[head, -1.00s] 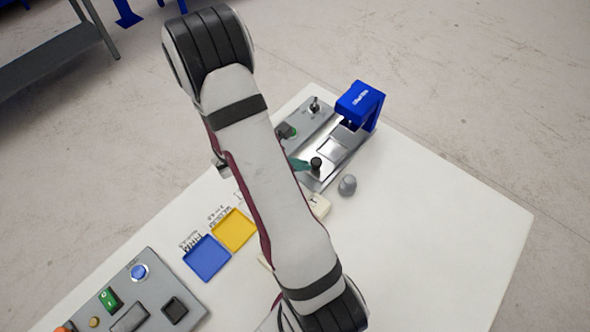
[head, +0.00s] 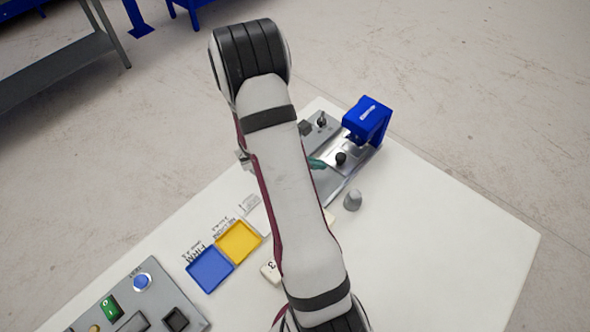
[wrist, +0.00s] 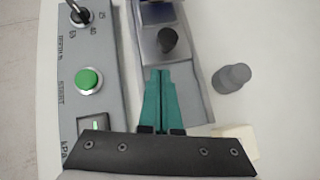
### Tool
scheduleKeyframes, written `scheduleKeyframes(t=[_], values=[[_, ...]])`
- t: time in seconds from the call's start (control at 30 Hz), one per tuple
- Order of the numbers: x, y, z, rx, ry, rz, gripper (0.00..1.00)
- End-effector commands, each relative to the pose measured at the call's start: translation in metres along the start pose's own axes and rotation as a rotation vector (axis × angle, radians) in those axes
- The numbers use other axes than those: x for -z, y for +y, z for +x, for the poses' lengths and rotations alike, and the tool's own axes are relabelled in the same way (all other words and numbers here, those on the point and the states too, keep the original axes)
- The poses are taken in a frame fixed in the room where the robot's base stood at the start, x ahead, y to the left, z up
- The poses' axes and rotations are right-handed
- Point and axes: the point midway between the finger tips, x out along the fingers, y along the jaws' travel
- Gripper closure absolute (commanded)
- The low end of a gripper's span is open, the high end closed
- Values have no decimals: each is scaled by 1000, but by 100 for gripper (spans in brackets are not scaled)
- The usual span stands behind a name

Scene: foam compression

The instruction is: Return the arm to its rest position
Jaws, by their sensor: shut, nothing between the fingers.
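My gripper (head: 317,163) is at the press station on the white table, mostly hidden behind my arm in the head view. In the wrist view its teal fingers (wrist: 165,72) are shut together and empty. Their tips point at the black knob (wrist: 168,40) of the metal sliding plate. They are close to the knob; I cannot tell whether they touch it. The knob also shows in the head view (head: 341,158), below the blue press head (head: 367,119).
A grey cylinder (head: 353,200) stands right of the press. A yellow tray (head: 238,241), a blue tray (head: 210,270) and a button panel (head: 143,300) are at lower left. Pale blocks (head: 270,271) lie partly behind my arm. The right of the table is clear.

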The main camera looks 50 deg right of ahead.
Motion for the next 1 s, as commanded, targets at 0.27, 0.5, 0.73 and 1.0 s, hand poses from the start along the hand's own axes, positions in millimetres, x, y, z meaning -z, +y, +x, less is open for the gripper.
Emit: scheduleKeyframes(t=[0.27,0.5,0.73,1.0], values=[[6,1,-81,-7,4,-2,100],[6,0,-105,-2,5,-3,100],[-4,-37,-157,69,90,421,100],[56,-168,-296,621,506,1466,100]])
